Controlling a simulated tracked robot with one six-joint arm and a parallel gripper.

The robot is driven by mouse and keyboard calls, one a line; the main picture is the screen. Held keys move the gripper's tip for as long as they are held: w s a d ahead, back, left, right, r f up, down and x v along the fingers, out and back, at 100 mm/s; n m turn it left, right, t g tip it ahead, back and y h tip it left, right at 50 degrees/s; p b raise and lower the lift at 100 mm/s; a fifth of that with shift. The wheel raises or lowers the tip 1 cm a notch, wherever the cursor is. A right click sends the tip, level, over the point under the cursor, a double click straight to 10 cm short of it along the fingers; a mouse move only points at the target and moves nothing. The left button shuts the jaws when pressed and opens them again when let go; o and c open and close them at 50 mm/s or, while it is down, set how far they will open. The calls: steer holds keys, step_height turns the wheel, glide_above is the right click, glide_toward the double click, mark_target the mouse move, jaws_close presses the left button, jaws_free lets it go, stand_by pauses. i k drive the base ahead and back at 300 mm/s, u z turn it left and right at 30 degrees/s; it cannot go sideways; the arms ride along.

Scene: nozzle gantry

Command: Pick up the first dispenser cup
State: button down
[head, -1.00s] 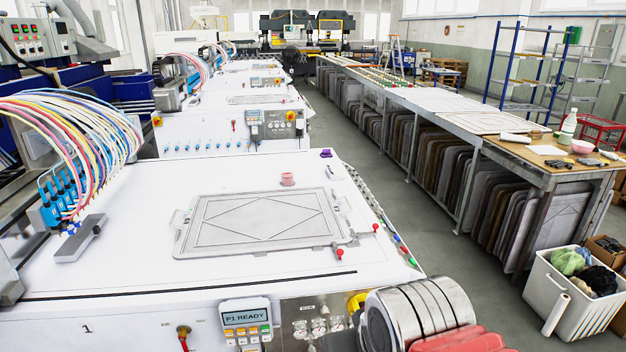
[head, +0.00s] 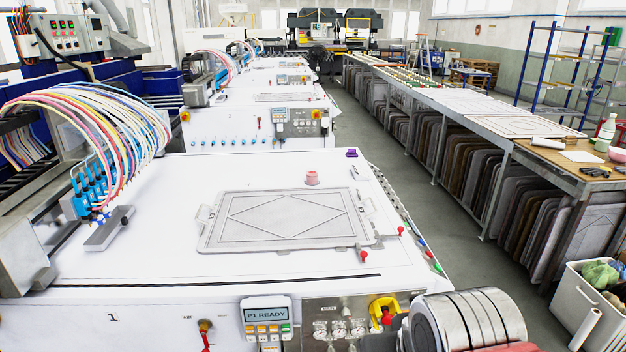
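A small pink cup (head: 312,178) stands on the white machine top, just behind the flat grey frame (head: 225,236). It looks upright, and nothing touches it. It is the only cup-like thing I can make out on this near machine; no label on it is readable. A small purple block (head: 351,153) sits farther back at the right rear corner. My gripper is not in the head view.
Blue nozzles (head: 88,192) with many coloured hoses hang at the left above a grey bar (head: 110,228). Red knobs (head: 363,257) stand by the frame's right side. The white top (head: 120,275) is mostly clear. A grey aisle (head: 440,245) runs along the right.

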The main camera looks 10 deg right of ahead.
mark_target(312, 176)
steer(key=z, duration=1.65)
steer(key=i, duration=3.25)
